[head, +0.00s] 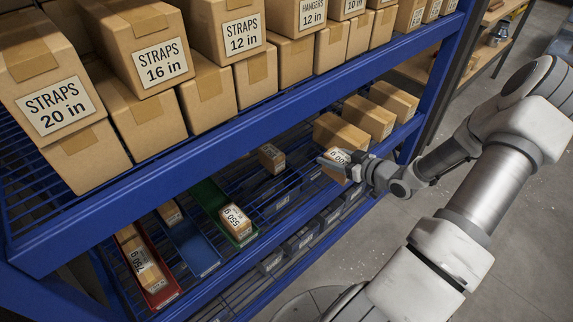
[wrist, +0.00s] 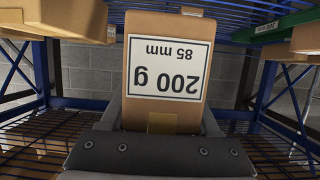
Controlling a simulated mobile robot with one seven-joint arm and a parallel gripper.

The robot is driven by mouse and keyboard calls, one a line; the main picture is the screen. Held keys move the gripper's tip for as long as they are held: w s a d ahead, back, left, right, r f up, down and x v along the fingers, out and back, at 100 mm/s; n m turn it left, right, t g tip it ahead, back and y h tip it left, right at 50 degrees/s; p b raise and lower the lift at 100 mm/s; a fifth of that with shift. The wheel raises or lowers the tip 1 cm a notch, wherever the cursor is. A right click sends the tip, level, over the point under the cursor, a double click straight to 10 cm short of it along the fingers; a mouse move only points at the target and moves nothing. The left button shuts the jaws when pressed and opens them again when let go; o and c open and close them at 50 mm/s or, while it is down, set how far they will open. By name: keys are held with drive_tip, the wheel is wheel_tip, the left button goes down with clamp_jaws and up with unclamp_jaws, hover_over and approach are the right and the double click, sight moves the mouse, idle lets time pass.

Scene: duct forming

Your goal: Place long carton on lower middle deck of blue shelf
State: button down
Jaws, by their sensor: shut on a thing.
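The long carton, brown with a white label reading 200 g and 85 mm, is held end-on in my gripper (head: 347,168). In the wrist view, the carton (wrist: 165,108) shows its labelled end upside down, with the gripper (wrist: 160,132) around its near end. In the head view, the carton (head: 338,131) reaches back into the blue shelf (head: 200,140), at the level of the lower middle deck (head: 240,180). My gripper is at the shelf's front edge and partly covers the label. I cannot tell whether the carton touches the deck.
Two similar cartons (head: 368,117) (head: 394,99) stand to its right. To its left are a small carton (head: 271,157) and green (head: 211,197), blue (head: 187,240) and red (head: 139,277) trays holding cartons. The upper deck with straps boxes (head: 60,95) overhangs. Dark bins (head: 301,240) sit below.

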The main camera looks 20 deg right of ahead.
drive_tip(key=w+a+f+b, duration=0.1)
drive_tip(key=a+f, duration=0.1)
drive_tip(key=w+a+f+b, duration=0.1)
drive_tip(key=a, duration=0.2)
drive_tip(key=w+a+f, duration=0.1)
drive_tip(key=a+f, duration=0.1)
drive_tip(key=a, duration=0.1)
drive_tip(key=shift+w+a+f+b, duration=0.2)
drive_tip(key=shift+w+f+b, duration=0.1)
drive_tip(key=shift+b, duration=0.1)
drive_tip(key=shift+f+b, duration=0.8)
drive_tip(key=shift+f, duration=1.15)
drive_tip(key=shift+f, duration=0.1)
drive_tip(key=shift+c, duration=0.6)
unclamp_jaws()
drive_tip(key=shift+s+d+r, duration=0.1)
drive_tip(key=shift+s+r, duration=0.05)
drive_tip(key=shift+r, duration=0.1)
drive_tip(key=p+v, duration=0.3)
drive_tip(key=v, duration=0.8)
drive_tip(key=shift+s, duration=0.3)
drive_tip(key=shift+d, duration=0.15)
